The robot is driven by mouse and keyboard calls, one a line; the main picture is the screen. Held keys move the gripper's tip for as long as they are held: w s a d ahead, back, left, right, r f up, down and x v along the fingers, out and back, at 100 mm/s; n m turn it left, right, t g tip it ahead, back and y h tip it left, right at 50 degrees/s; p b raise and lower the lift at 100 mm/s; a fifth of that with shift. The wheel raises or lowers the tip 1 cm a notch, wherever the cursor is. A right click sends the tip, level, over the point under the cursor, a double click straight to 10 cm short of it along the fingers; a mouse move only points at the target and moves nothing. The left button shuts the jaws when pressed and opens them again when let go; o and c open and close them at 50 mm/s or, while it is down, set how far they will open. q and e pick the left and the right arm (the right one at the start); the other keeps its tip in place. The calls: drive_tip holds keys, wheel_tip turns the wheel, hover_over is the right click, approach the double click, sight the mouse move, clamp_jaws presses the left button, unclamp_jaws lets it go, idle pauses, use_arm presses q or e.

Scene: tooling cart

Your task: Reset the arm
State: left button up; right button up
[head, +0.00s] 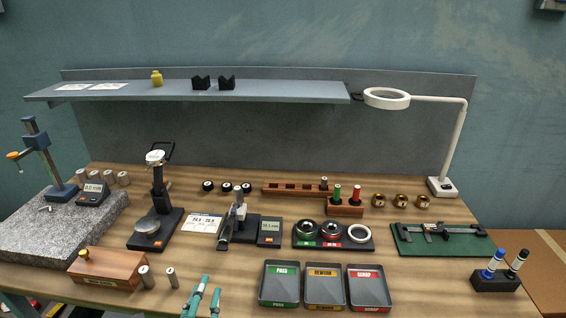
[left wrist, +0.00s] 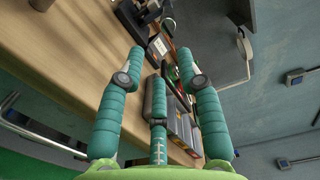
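My left gripper (head: 210,287) shows at the bottom edge of the head view, its teal fingers pointing up over the front of the wooden bench (head: 235,270). It is just left of the green PASS tray (head: 279,299) and right of two small metal cylinders. In the left wrist view the gripper (left wrist: 163,68) has its teal fingers spread apart with nothing between them. It is open and empty. My right gripper is in neither view.
YELLOW-labelled REWORK (head: 324,300) and red SCRAP (head: 369,302) trays stand right of the PASS tray. A wooden box (head: 107,269) is at front left. Gauge stands (head: 155,215) and a ring lamp (head: 387,98) rise behind. A shelf (head: 250,92) spans the back.

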use_arm(q)
drive_tip(key=s+a+f+n+g+y, duration=0.3)
drive_tip(key=s+a+f+n+g, duration=0.35)
drive_tip(key=f+n, duration=0.35)
drive_tip(key=s+d+f+n+g+h, duration=0.2)
drive_tip(key=s+n+g, duration=0.2)
drive_tip(key=s, duration=0.2)
drive_tip(key=s+d+f+n+g+h, duration=0.1)
drive_tip(key=s+d+f+n+g, duration=0.25)
drive_tip(key=s, duration=0.35)
wheel_tip(320, 180, down, 22)
drive_tip(key=s+a+g, duration=0.1)
drive_tip(key=s+g, duration=0.1)
drive_tip(key=s+a+f+m, duration=0.1)
drive_tip(key=s+a+f, duration=0.2)
drive_tip(key=s+f, duration=1.1)
drive_tip(key=shift+s+f+g, duration=0.35)
drive_tip(key=shift+s+g, duration=0.05)
drive_tip(key=shift+s, duration=0.3)
